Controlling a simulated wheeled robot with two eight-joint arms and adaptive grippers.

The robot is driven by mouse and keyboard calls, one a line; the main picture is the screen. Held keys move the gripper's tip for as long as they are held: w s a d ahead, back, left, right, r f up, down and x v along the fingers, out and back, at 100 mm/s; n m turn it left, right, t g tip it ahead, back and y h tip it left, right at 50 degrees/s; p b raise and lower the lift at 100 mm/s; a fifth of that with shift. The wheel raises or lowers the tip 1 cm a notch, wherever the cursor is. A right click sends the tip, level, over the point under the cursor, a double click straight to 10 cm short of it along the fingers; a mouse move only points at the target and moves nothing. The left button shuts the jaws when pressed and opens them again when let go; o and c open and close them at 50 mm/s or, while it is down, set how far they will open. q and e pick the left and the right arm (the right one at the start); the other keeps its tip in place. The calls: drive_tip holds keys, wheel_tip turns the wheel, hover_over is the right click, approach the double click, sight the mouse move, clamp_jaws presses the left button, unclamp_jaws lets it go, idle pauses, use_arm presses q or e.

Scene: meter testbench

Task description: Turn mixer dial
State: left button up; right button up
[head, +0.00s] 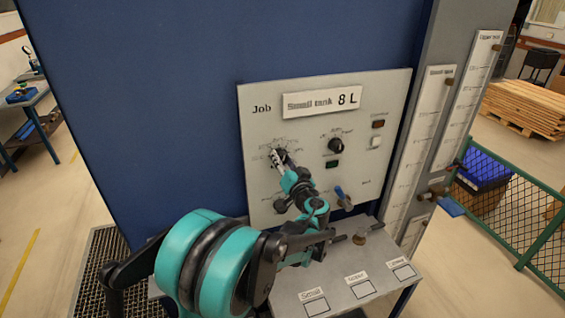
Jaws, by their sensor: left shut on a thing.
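The grey control panel (311,190) is on the blue wall, with a "Job" label and a "Small tank 8 L" plate (321,102). My left gripper (280,163) reaches the panel's left dial (279,154) and is shut on it. A second black dial (335,146) to the right is uncovered. I cannot read which one is labelled mixer. My right gripper is not in view.
A blue-handled lever (343,197) and small buttons (375,142) are on the panel's right side. A shelf (335,283) with labelled squares juts out below. Tall gauge boards (421,140) stand to the right, beside a green mesh fence (520,205).

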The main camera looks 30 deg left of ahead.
use_arm(q)
drive_tip(key=m+b, duration=0.1)
drive_tip(key=m, duration=0.2)
drive_tip(key=shift+m, duration=0.4)
drive_tip(key=m+b, duration=0.1)
drive_tip(key=m, duration=0.2)
drive_tip(key=shift+m, duration=0.3)
drive_tip(key=m, duration=0.3)
drive_tip(key=shift+m, duration=0.3)
drive_tip(key=shift+m+b, duration=0.5)
drive_tip(key=shift+m, duration=1.4)
drive_tip(key=o, duration=1.2)
drive_tip(key=shift+c, duration=0.2)
